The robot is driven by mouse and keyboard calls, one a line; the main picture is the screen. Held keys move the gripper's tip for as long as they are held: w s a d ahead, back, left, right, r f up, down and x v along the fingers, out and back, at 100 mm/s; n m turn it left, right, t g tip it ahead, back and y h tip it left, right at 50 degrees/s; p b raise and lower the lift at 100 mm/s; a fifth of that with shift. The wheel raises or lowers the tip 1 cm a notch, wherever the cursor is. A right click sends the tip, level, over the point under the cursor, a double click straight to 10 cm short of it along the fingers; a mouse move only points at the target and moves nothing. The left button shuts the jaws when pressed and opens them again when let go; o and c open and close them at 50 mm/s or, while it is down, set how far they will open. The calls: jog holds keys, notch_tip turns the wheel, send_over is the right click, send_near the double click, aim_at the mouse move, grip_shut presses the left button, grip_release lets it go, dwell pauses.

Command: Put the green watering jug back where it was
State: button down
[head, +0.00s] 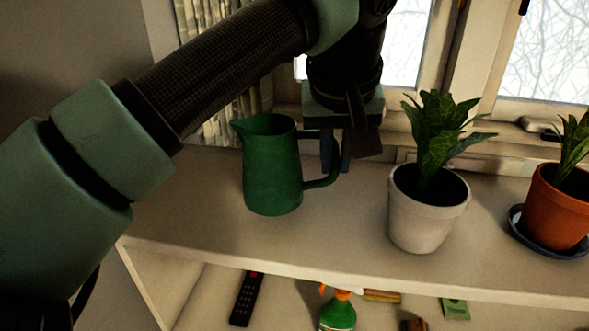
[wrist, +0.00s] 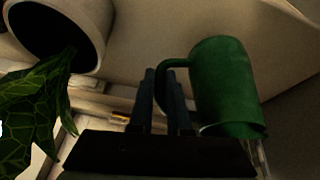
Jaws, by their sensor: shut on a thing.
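The green watering jug (head: 271,168) is upright at the left part of the shelf top (head: 340,245), its spout to the left and its handle to the right. Its base looks on or just above the surface; I cannot tell which. My gripper (head: 336,155) points down at the jug's right side, shut on the handle. In the wrist view, the two fingers (wrist: 163,90) have the handle between them, and the jug (wrist: 224,85) is to their right.
A plant in a white pot (head: 425,222) stands right of the jug and shows in the wrist view (wrist: 92,18). A terracotta pot (head: 556,210) on a blue saucer is further right. A window is behind. A remote (head: 246,299) and spray bottle (head: 338,314) are below.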

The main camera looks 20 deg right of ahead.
jog(key=shift+f+b, duration=0.55)
jog(key=shift+f, duration=1.4)
jog(key=c, duration=0.9)
grip_release()
jog(key=shift+o, duration=0.2)
jog(key=p+v, duration=0.3)
jog(key=v, duration=0.9)
